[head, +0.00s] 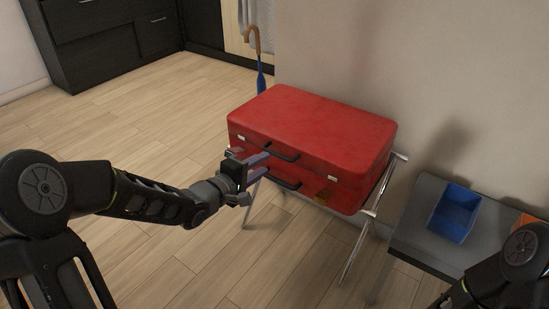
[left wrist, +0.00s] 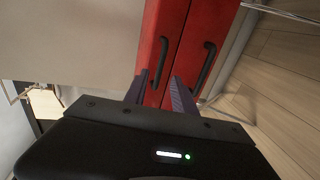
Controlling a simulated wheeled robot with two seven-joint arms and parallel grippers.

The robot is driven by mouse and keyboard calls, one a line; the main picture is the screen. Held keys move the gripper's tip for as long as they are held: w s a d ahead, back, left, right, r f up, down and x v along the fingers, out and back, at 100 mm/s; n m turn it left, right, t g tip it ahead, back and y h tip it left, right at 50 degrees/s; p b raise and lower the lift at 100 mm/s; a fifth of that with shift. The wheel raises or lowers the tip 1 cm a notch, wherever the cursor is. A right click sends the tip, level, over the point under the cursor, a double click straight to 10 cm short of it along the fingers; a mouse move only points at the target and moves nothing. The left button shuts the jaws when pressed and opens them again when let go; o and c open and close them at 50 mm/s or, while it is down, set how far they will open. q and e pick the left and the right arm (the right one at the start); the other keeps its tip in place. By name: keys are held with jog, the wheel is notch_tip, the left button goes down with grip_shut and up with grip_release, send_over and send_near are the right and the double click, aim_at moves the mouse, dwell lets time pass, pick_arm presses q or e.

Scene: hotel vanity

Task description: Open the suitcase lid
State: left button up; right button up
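The red suitcase (head: 318,125) lies flat on a metal folding rack (head: 362,232), its lid down. Its front face has two dark handles, an upper one on the lid (head: 281,152) and a lower one below the seam. Whether the fingertips touch the suitcase I cannot tell. My right arm shows at the lower right; its gripper is out of view.
A grey bench (head: 408,232) stands right of the rack, with a blue bin (head: 455,213) and part of an orange object (head: 530,219) on it. A wall is close behind the suitcase. An umbrella (head: 260,72) leans behind it. The wooden floor in front is clear.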

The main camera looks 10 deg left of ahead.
pick_arm(q)
jog(key=b+x, duration=0.1)
jog(key=x, duration=0.5)
jog(key=shift+w+b, duration=0.35)
jog(key=shift+b, duration=0.05)
jog(key=shift+d, duration=0.1)
jog(key=shift+c, duration=0.5)
grip_shut()
jog(key=shift+f, duration=0.1)
dwell(0.3)
